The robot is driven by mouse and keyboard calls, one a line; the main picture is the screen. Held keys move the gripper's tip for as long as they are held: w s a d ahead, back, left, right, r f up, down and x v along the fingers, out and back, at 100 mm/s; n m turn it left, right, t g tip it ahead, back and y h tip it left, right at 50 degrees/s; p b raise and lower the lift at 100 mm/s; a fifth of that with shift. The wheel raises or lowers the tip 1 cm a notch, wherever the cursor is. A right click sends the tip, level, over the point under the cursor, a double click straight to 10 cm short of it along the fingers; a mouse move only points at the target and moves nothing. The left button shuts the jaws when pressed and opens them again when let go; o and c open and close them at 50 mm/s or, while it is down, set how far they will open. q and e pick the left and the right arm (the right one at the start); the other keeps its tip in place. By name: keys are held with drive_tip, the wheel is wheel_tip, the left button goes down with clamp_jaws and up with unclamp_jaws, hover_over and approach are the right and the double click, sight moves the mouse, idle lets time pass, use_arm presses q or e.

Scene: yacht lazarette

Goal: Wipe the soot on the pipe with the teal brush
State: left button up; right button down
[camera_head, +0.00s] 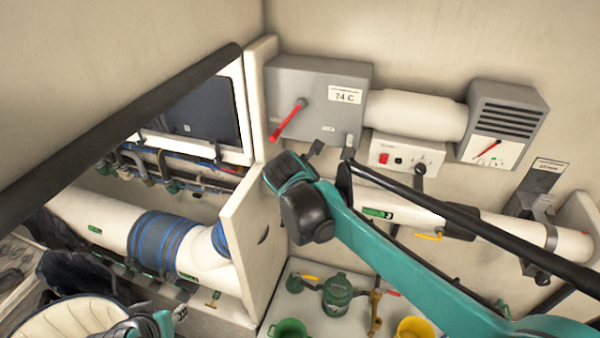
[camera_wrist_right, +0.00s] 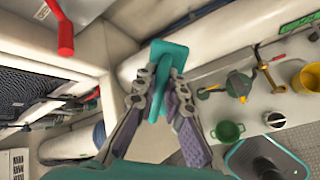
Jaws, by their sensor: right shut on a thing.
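My right gripper (camera_wrist_right: 158,92) is shut on the teal brush (camera_wrist_right: 168,57), seen in the right wrist view. In the head view my right arm reaches in from the lower right, and its wrist hides the fingers and brush. The white pipe (camera_head: 415,214) runs along the back wall to the right, partly behind my arm and a black bar. It has a dark section (camera_head: 458,228); I cannot tell whether this is soot. In the wrist view a pale pipe (camera_wrist_right: 225,50) lies beside the brush; contact is unclear.
A red lever (camera_head: 287,120) on a grey box and an upright white partition (camera_head: 250,235) stand close to my right wrist. Below are a green pot (camera_head: 337,295), a green bucket (camera_head: 289,328) and a yellow bucket (camera_head: 415,328). A blue-sleeved pipe (camera_head: 160,240) lies left.

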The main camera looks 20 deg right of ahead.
drive_tip(key=p+v, duration=0.1)
drive_tip(key=v, duration=0.2)
drive_tip(key=shift+w+r+p, duration=0.1)
drive_tip(key=shift+w+p, duration=0.1)
drive_tip(key=shift+p, duration=0.2)
drive_tip(key=shift+w, duration=0.1)
idle(0.4)
drive_tip(key=shift+s+d+f+b+x, duration=0.15)
drive_tip(key=shift+b+x, duration=0.6)
drive_tip(key=shift+x, duration=0.45)
drive_tip(key=shift+s+f+b+x, duration=0.1)
drive_tip(key=shift+s+b+x, duration=0.1)
drive_tip(key=shift+b+x, duration=0.75)
drive_tip(key=shift+s+d+f+b+x, duration=0.15)
drive_tip(key=shift+b+x, duration=0.35)
drive_tip(key=shift+x, duration=0.9)
